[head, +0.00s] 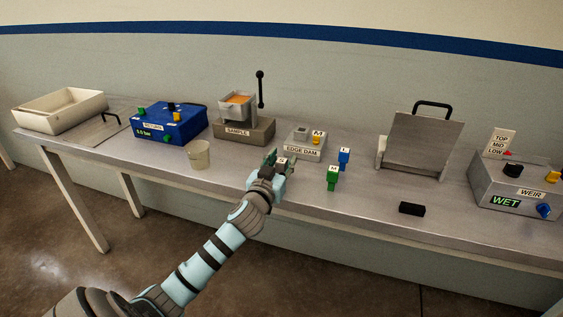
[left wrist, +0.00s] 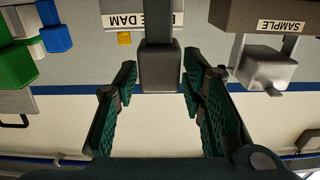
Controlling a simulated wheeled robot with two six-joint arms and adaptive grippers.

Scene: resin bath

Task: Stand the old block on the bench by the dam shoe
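My left gripper (head: 273,170) is over the bench, just in front of the edge dam box (head: 303,154). The edge dam box carries a grey piece (head: 301,133) and a yellow one (head: 318,137). My right gripper is not in view.
A green block (head: 333,178) and a blue block (head: 344,158) stand right of the gripper. A cup (head: 198,154) stands to its left, with the sample stand (head: 244,131) behind. A black bar (head: 411,208) lies near the front edge. Bare bench (head: 300,190) lies in front.

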